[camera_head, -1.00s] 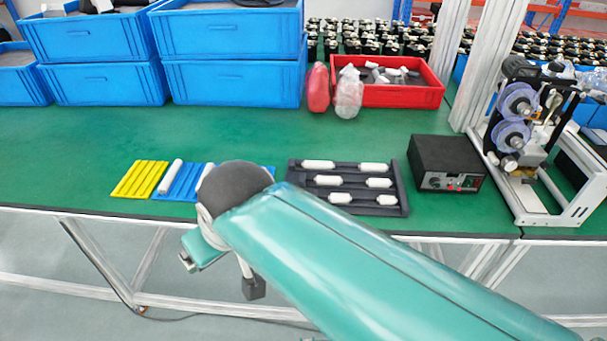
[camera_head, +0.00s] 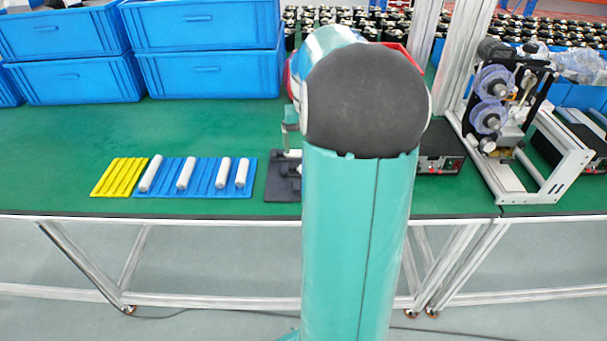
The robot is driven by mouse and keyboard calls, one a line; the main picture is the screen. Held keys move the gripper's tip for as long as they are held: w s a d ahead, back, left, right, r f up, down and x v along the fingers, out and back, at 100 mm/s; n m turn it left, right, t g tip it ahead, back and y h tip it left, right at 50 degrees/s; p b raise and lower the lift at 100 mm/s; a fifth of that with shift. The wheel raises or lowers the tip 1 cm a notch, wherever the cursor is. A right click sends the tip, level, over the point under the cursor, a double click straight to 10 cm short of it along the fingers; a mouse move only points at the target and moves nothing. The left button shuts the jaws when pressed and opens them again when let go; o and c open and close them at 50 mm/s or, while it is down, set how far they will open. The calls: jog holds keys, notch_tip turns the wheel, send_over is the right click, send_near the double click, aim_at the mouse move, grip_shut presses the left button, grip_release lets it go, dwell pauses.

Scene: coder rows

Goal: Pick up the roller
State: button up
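Several white rollers (camera_head: 185,173) lie in the grooves of a blue grooved tray (camera_head: 208,190) on the green table, with a yellow grooved tray (camera_head: 118,177) beside it at left. A dark tray (camera_head: 281,188) stands to the right of the blue one. My arm covers most of the dark tray, so the white rollers in it are largely hidden. Part of my gripper (camera_head: 291,138) shows at the left side of my arm, above the dark tray's far left part. Its fingers are mostly hidden, and I cannot tell whether they are open or hold anything.
Stacked blue bins (camera_head: 208,50) line the back left of the table. A black control box (camera_head: 441,160) and a machine with purple spools (camera_head: 492,100) stand at right. A red bin is mostly hidden behind my arm. Green tabletop is clear at left.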

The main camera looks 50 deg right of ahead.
jog(key=shift+m+y, duration=0.3)
jog(key=shift+m, duration=0.2)
jog(key=d+f, duration=0.1)
jog(key=f, duration=0.4)
jog(key=s+d+f, duration=0.1)
jog(key=d+f, duration=0.1)
jog(key=f, duration=0.3)
jog(key=s+d+f, duration=0.1)
jog(key=f, duration=0.5)
jog(key=shift+d, duration=0.35)
jog(key=shift+c, duration=0.4)
jog(key=c, duration=1.1)
